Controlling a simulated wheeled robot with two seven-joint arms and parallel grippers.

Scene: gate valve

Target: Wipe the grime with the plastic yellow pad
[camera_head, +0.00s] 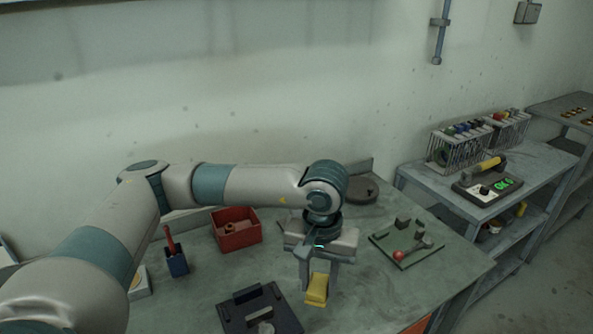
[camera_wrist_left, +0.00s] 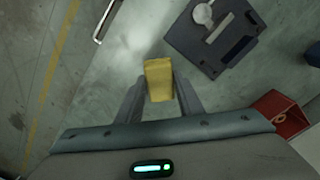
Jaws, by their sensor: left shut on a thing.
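The yellow pad (camera_head: 317,290) is held between the fingers of my left gripper (camera_head: 319,276), which points down over the workbench. In the left wrist view the yellow pad (camera_wrist_left: 158,80) sits between the two fingertips of the left gripper (camera_wrist_left: 159,92), and the gripper is shut on it. Whether the pad touches the bench top cannot be told. No grime patch is clearly seen on the bench (camera_head: 350,308). My right gripper does not show.
A dark fixture (camera_head: 259,309) lies just left of the pad. A red bin (camera_head: 236,232) and a blue holder (camera_head: 176,263) stand behind it to the left. A green tray (camera_head: 407,250) with small parts is at right.

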